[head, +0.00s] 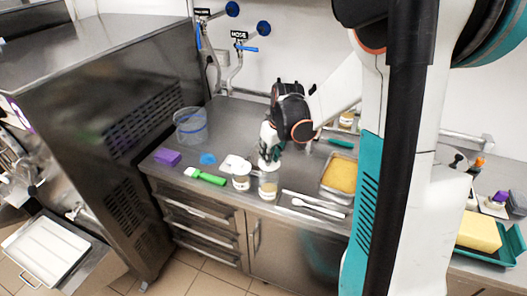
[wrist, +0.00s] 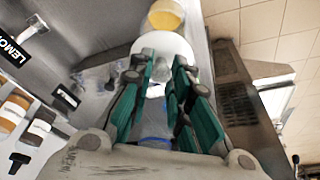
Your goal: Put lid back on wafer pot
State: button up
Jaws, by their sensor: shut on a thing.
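My gripper (head: 267,164) is over the front part of the steel counter, pointing down. In the wrist view its teal fingers (wrist: 161,85) are shut on a white round lid (wrist: 172,48). Two small labelled pots stand at the counter's front: a left pot (head: 241,182) and a right pot (head: 268,188), the right one just below my gripper. Their labels are too small to read, so I cannot tell which is the wafer pot. A round tan-yellow pot top (wrist: 165,17) shows just beyond the lid in the wrist view, apart from the fingers.
A clear bucket (head: 190,126), purple block (head: 167,156), blue cloth (head: 208,158) and green-handled tool (head: 207,177) lie to the left. White spoons (head: 314,205) and a yellow-filled pan (head: 340,176) are to the right. Another pot (head: 346,119) stands behind.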

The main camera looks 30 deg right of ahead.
aim_at(270, 168)
jog(key=shift+f+b, duration=2.05)
jog(key=shift+f, duration=1)
jog(key=shift+f+b, duration=0.15)
jog(key=shift+b, duration=0.35)
dwell(0.4)
jog(key=o, duration=1.3)
jog(key=shift+r+p, duration=2.35)
jog(key=shift+r, duration=1.2)
jog(key=shift+c, duration=0.5)
